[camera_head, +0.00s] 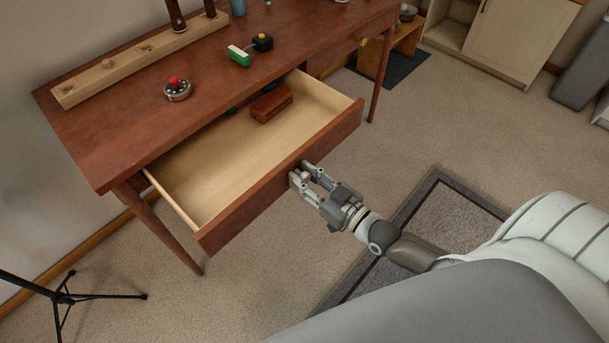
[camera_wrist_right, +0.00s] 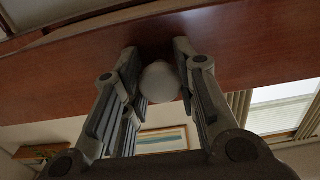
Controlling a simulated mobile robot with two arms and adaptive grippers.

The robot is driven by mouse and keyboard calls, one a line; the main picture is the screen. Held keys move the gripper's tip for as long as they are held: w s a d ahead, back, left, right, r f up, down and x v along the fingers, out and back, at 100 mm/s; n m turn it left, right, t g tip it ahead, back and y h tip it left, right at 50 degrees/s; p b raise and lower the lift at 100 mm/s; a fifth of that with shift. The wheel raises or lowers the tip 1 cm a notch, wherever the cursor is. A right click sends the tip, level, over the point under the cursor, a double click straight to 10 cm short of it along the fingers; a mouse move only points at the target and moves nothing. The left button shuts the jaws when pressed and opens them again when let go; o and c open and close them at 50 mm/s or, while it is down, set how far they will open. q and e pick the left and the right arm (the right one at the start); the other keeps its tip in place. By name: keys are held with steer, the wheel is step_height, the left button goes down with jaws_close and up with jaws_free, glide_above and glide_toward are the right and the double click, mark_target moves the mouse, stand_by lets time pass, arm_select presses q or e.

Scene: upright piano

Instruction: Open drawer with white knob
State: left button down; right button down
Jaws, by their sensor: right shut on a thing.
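The drawer (camera_head: 240,160) of the reddish-brown desk (camera_head: 120,125) stands well out from the desk, with its pale wooden inside showing. The round white knob (camera_wrist_right: 159,82) sits on the drawer's front, between the fingers of my right gripper (camera_head: 301,172) in the right wrist view. My right gripper is shut on the knob, and its fingertips are at the drawer front in the head view, where they hide the knob. My left gripper is not in view.
A brown block (camera_head: 271,103) lies in the drawer. On the desk are a wooden rail (camera_head: 110,70), a round piece with a red top (camera_head: 177,89) and a green-and-white object (camera_head: 238,56). A black tripod (camera_head: 66,296) stands at lower left. Carpet (camera_head: 270,270) is clear before the drawer.

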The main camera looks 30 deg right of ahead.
steer(key=c, duration=1.1)
jaws_free()
steer(key=shift+s, duration=0.1)
steer(key=shift+s+d+f, duration=0.1)
steer(key=shift+s+d, duration=0.05)
steer(key=shift+s, duration=0.15)
steer(key=v, duration=1.1)
